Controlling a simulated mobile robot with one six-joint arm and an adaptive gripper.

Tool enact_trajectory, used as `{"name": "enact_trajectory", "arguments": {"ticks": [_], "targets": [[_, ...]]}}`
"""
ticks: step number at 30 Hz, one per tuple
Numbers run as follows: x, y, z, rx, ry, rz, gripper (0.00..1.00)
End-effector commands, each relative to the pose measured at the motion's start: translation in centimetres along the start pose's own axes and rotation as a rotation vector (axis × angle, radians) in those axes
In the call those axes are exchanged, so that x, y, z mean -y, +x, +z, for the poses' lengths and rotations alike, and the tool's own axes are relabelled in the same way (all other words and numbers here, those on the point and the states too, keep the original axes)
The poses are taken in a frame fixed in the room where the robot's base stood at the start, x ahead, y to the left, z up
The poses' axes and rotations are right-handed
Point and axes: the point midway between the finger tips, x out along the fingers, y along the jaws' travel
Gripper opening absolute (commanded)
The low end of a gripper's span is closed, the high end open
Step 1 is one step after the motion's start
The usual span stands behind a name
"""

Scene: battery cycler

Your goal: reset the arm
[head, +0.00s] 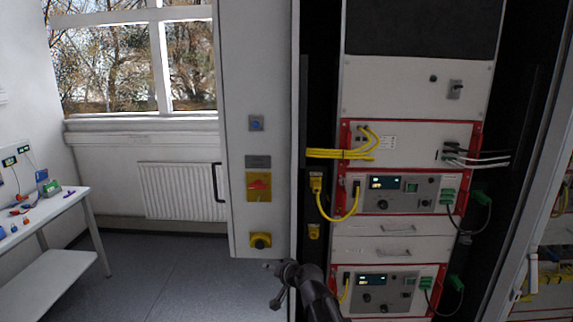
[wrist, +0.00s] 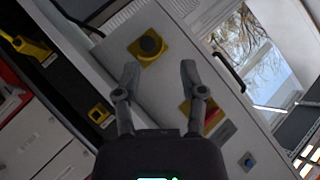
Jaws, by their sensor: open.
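My gripper (head: 279,284) shows at the bottom centre of the head view, in front of the lower part of the tall grey cabinet panel (head: 258,70). In the wrist view my gripper (wrist: 158,80) has its two fingers spread apart with nothing between them. Beyond the fingertips is the panel, with a round black knob on a yellow plate (wrist: 148,46) near the left finger. The red switch on its yellow plate (wrist: 207,114) is partly behind the right finger. My gripper appears apart from the panel.
The open rack with red-framed instrument units (head: 410,192) and yellow cables (head: 340,154) stands right of the panel. A white table (head: 45,210) with small items is at the far left. A radiator (head: 180,190) is under the window. The floor (head: 150,270) between is clear.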

Motion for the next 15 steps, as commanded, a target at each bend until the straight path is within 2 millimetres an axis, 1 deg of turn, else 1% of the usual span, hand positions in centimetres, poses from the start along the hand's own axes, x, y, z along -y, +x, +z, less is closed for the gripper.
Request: {"name": "enact_trajectory", "arguments": {"ticks": [1, 5, 6, 8, 9, 11, 12, 14, 15], "targets": [[-2.1, -0.6, 1.6, 0.050, -0.027, 0.038, 0.53], [-6.4, -2.3, 4.8, 0.189, -0.089, 0.144, 0.53], [-7.7, -3.0, 5.7, 0.232, -0.105, 0.180, 0.53], [-9.8, -4.1, 7.1, 0.298, -0.125, 0.234, 0.53], [-11.2, -4.9, 8.0, 0.340, -0.136, 0.273, 0.53], [-13.2, -6.3, 9.4, 0.406, -0.149, 0.331, 0.53], [-14.6, -7.2, 10.2, 0.449, -0.155, 0.371, 0.53], [-16.5, -8.8, 11.5, 0.514, -0.161, 0.432, 0.53], [-17.8, -9.9, 12.3, 0.557, -0.162, 0.473, 0.53]]}}
